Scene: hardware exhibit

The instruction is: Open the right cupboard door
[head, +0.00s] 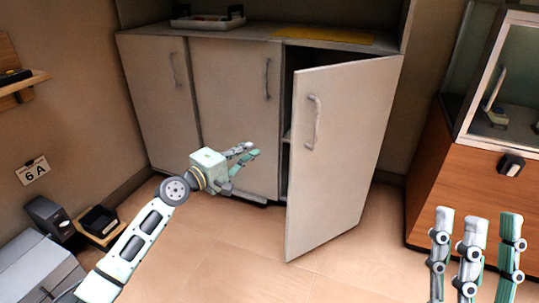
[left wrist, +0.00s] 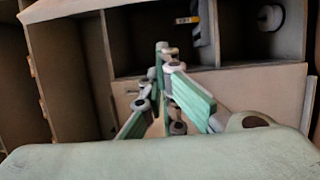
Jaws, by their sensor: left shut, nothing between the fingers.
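The right cupboard door (head: 345,165) stands swung well out from the cupboard, its hinge side to the right. Its handle (head: 313,122) is on the outer face near the free left edge. A dark gap and part of a shelf show behind that edge. My left gripper (head: 252,150) is left of the door's free edge, in front of the closed middle door. It is shut and empty, apart from the handle. In the left wrist view its fingers (left wrist: 166,58) come together before shelf compartments. My right gripper (head: 476,225) is at the lower right, fingers spread and empty, away from the door.
The middle door (head: 235,100) and left door (head: 155,85) are closed. A tray (head: 208,20) stands on the cupboard top. A wood-panelled display case (head: 440,180) stands to the right. Dark boxes (head: 98,220) lie at the lower left. The floor before the cupboard is clear.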

